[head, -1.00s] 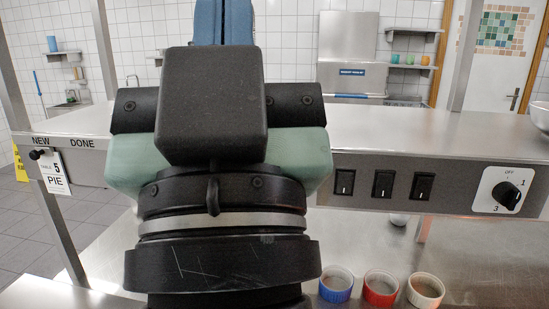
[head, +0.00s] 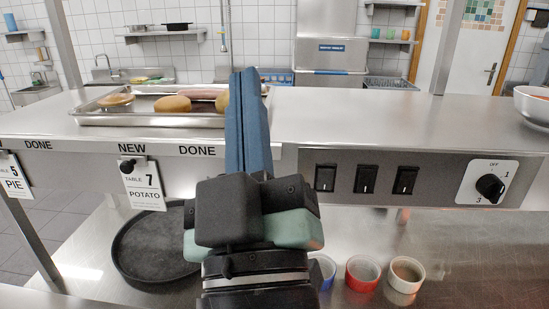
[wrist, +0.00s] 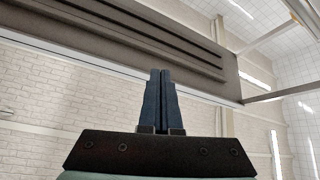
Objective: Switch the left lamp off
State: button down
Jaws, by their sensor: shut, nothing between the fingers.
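Three black rocker switches sit in a row on the grey front panel of the shelf in the head view: the left switch (head: 325,178), the middle switch (head: 365,179) and the right switch (head: 405,180). No lamp can be made out for certain. My gripper (head: 247,74) is shut and empty, its blue fingers pointing up, left of the switches and apart from them. It hides part of the panel and shelf. In the wrist view my gripper (wrist: 162,74) points up towards a dark slotted fixture (wrist: 130,40) overhead.
A rotary knob (head: 490,187) is right of the switches. A tray (head: 95,118) with food lies on the shelf, and a bowl (head: 533,108) stands at its right. Below are a round black tray (head: 140,262), a red cup (head: 362,274) and a white cup (head: 405,274).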

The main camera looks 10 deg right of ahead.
jog(key=s+d+f+n+g+h+p, duration=0.1)
jog(key=s+d+f+n+g+p, duration=0.1)
jog(key=f, duration=0.7)
jog(key=s+d+f+n+g+h+p, duration=0.2)
jog(key=d+f+n+g, duration=0.2)
jog(key=d+f+n, duration=0.2)
notch_tip(320, 180, down, 3)
jog(key=n, duration=0.2)
jog(key=shift+s+d+n+p, duration=0.2)
jog(key=shift+n+p, duration=0.1)
jog(key=shift+p, duration=0.1)
jog(key=p, duration=0.6)
send_near(327, 174)
jog(key=x, duration=0.5)
jog(key=shift+w+d+r, duration=0.1)
jog(key=shift+w+r, duration=0.1)
jog(key=shift+w, duration=0.15)
jog(key=shift+w+d, duration=0.15)
jog(key=shift+w, duration=0.4)
